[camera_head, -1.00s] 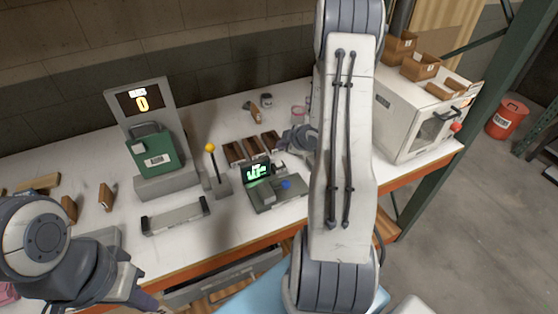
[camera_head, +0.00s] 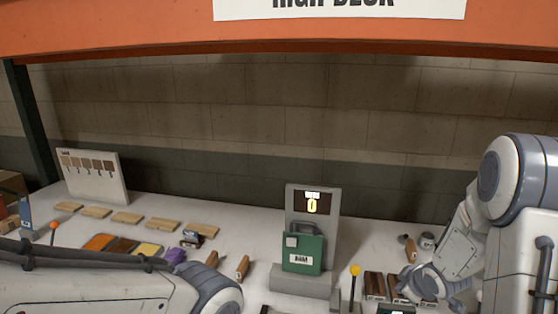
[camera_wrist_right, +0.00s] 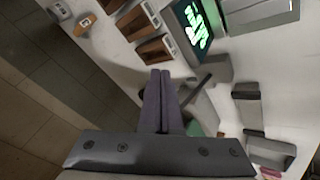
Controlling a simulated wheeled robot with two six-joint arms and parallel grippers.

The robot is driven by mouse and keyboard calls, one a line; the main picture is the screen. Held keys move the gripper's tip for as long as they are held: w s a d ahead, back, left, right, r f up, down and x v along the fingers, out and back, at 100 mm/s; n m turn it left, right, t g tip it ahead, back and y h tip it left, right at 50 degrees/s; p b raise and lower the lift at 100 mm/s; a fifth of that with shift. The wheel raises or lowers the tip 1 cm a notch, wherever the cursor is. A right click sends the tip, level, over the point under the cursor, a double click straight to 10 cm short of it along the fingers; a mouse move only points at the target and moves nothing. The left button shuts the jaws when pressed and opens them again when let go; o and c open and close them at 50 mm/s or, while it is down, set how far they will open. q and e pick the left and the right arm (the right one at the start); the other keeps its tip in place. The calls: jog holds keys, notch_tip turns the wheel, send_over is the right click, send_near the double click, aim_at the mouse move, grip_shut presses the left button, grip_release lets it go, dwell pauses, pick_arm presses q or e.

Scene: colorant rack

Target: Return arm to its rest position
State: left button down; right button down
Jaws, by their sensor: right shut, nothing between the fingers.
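My right gripper (camera_head: 412,283) is at the lower right of the head view, beside the dark-topped brown blocks (camera_head: 385,286). In the right wrist view its two dark fingers (camera_wrist_right: 160,78) lie together, with nothing between them. The brown blocks also show in the wrist view (camera_wrist_right: 150,50), near the fingertips, and the green-lit screen (camera_wrist_right: 193,27) is above right of them. I cannot tell the gripper's exact height above the table. My left arm (camera_head: 90,285) crosses the lower left of the head view, and its gripper is out of frame.
A green case (camera_head: 303,252) stands before a grey display (camera_head: 312,205) reading 0. A yellow-knobbed lever (camera_head: 354,284) stands between it and the right gripper. Wooden blocks (camera_head: 128,218) and a sample board (camera_head: 95,178) are at left. An orange beam (camera_head: 120,35) spans the top.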

jog(key=s+a+r+g+b, duration=0.1)
jog(key=s+a+r, duration=0.1)
jog(key=s+a, duration=0.35)
jog(key=s+a+r+m+g, duration=0.1)
jog(key=s+a, duration=0.1)
jog(key=a, duration=0.6)
jog(key=s+a+r+g+b, duration=0.1)
jog(key=s+a+r, duration=0.15)
jog(key=a, duration=0.45)
jog(key=s+a+g+y, duration=0.1)
jog(key=s+a, duration=0.3)
jog(key=s, duration=0.5)
jog(key=s+a+r+g+b, duration=0.1)
jog(key=s+a+g, duration=0.2)
jog(key=s, duration=0.7)
jog(key=shift+a+r+y, duration=0.3)
jog(key=shift+a+y, duration=0.1)
jog(key=shift+a, duration=0.15)
